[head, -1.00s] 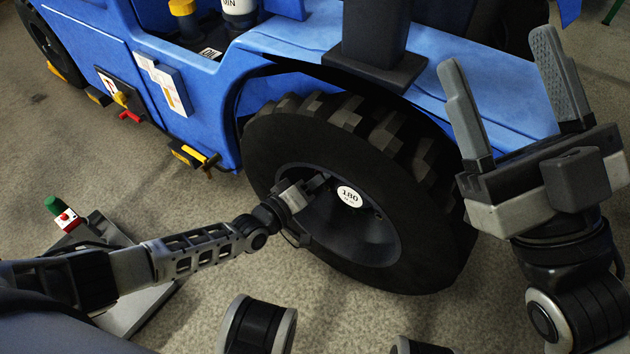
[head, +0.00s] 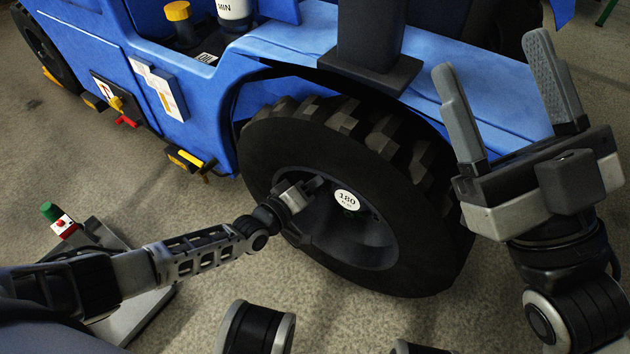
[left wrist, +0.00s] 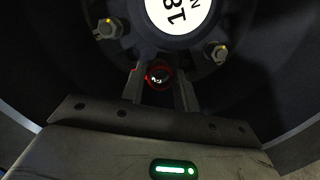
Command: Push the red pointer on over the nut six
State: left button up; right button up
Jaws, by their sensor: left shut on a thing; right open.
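The red pointer (left wrist: 159,87) shows in the left wrist view as a thin red ring with a dark middle and a small bright spot. It sits between the fingertips of my left gripper (left wrist: 160,78), which is shut on it. I cannot tell how far it is over the nut, as the nut behind is mostly hidden. Two other nuts, one at upper left (left wrist: 110,28) and one at right (left wrist: 217,52), show on the hub. In the head view my left gripper (head: 312,187) reaches into the wheel (head: 365,245). My right gripper (head: 492,55) is open and empty.
The blue vehicle's fender (head: 480,90) is above the tyre, behind my right gripper. A grey plate (head: 135,310) with a red and green button box (head: 62,222) is on the floor at left.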

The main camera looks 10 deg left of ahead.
pick_arm(q)
jog(key=shift+x, duration=1.25)
dwell(0.8)
jog(key=o, duration=1)
jog(key=shift+w+a+r, duration=0.1)
jog(key=shift+a, duration=0.1)
jog(key=shift+s+d+f+p+v, duration=0.15)
jog(key=shift+p+v, duration=0.55)
jog(key=shift+v, duration=0.8)
jog(key=shift+s+d+f+p+v, duration=0.15)
jog(key=shift+p+v, duration=0.55)
jog(key=shift+v, duration=0.75)
jog(key=shift+s+d+f+p+v, duration=0.1)
jog(key=shift+d+p+v, duration=0.15)
jog(key=shift+p+v, duration=0.85)
jog(key=shift+s+a+b, duration=0.2)
jog(key=shift+s+b, duration=0.1)
jog(key=shift+b, duration=0.1)
